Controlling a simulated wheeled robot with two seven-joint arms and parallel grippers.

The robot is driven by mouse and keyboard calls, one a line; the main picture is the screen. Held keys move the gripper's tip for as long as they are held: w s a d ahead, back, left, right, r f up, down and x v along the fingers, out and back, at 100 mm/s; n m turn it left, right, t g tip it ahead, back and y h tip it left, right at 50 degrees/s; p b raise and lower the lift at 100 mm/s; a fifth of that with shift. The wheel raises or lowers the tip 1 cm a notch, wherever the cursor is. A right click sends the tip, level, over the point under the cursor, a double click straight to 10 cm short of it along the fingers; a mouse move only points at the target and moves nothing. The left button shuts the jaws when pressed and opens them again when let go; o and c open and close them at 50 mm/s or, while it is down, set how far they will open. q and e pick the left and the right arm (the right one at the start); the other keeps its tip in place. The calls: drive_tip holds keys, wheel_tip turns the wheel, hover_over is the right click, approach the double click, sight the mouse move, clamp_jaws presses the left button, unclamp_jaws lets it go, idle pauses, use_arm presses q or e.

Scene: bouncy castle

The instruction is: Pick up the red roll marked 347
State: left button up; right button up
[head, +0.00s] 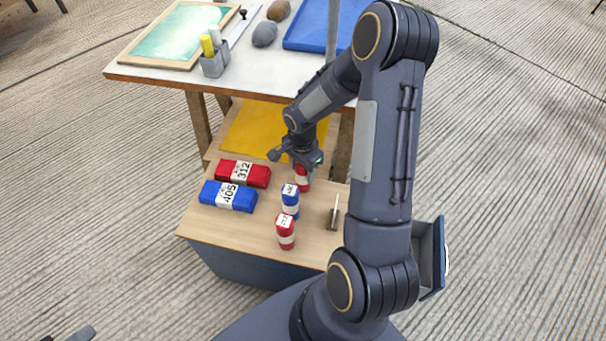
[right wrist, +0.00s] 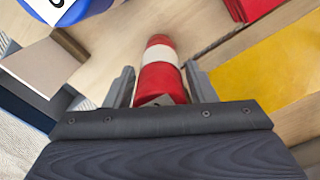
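A red roll with a white band (head: 303,181) stands upright on the wooden shelf, partly hidden under my right gripper (head: 297,162). In the right wrist view this red roll (right wrist: 160,77) is between the two fingers, with a narrow gap at each side; the gripper looks open. No number shows on it. Another red roll with a white label (head: 285,240) stands at the front, its number too small to read surely. My left gripper (head: 65,336) barely shows at the bottom left edge, its two tips apart, away from the rolls.
A blue roll (head: 290,196) stands between the red ones. A red roll marked 312 (head: 230,171) and a blue roll marked 405 (head: 216,194) lie to the left. A small metal object (head: 334,214) is at right. The white tabletop (head: 262,74) rises behind.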

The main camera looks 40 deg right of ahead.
drive_tip(key=c, duration=0.8)
drive_tip(key=shift+o, duration=0.2)
